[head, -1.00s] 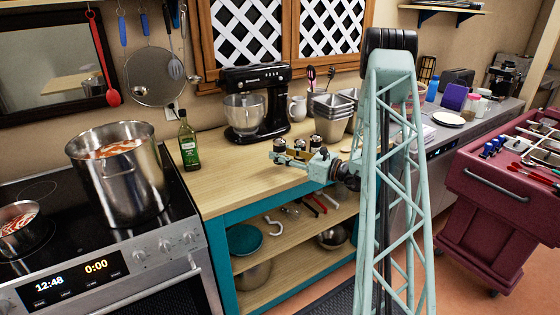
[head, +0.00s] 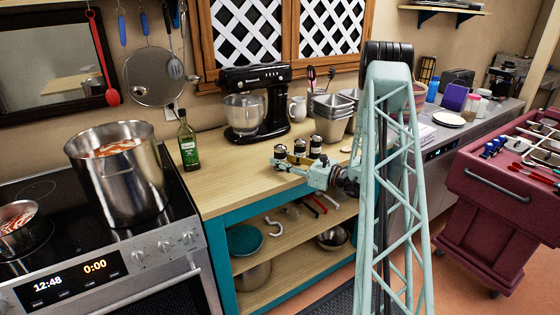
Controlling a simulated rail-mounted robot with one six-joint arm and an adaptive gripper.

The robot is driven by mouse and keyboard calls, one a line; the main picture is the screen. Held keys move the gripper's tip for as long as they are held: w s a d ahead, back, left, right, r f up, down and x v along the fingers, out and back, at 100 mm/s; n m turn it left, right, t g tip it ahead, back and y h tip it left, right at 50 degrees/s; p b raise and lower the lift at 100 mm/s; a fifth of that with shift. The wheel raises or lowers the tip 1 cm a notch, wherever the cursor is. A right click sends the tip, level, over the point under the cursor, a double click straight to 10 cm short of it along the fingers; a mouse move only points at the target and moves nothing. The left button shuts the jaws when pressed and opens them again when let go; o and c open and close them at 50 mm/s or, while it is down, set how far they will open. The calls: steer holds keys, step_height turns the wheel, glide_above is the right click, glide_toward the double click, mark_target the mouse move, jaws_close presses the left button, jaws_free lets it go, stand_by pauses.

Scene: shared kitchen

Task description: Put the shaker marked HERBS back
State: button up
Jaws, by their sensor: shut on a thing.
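Three small dark-capped shakers stand close together at the front of the wooden worktop (head: 235,180): a left one (head: 280,151), a middle one (head: 300,146) and a right one (head: 315,146). Their markings are too small to read, so I cannot tell from the labels which is HERBS. My gripper (head: 284,162) is at the worktop's front edge and is shut on the left shaker, around its lower part. The fingers hide the base of this shaker, so I cannot tell whether it touches the worktop. It looks upright.
Stacked metal pans (head: 332,115) stand behind the shakers on the right. A black stand mixer (head: 256,105) and a green bottle (head: 187,143) stand farther back and left. A large pot (head: 120,180) is on the stove. The worktop left of my gripper is clear.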

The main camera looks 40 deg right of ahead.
steer(key=shift+f, duration=0.1)
steer(key=o, duration=1)
steer(key=shift+p+v, duration=0.75)
steer(key=shift+v, duration=5.25)
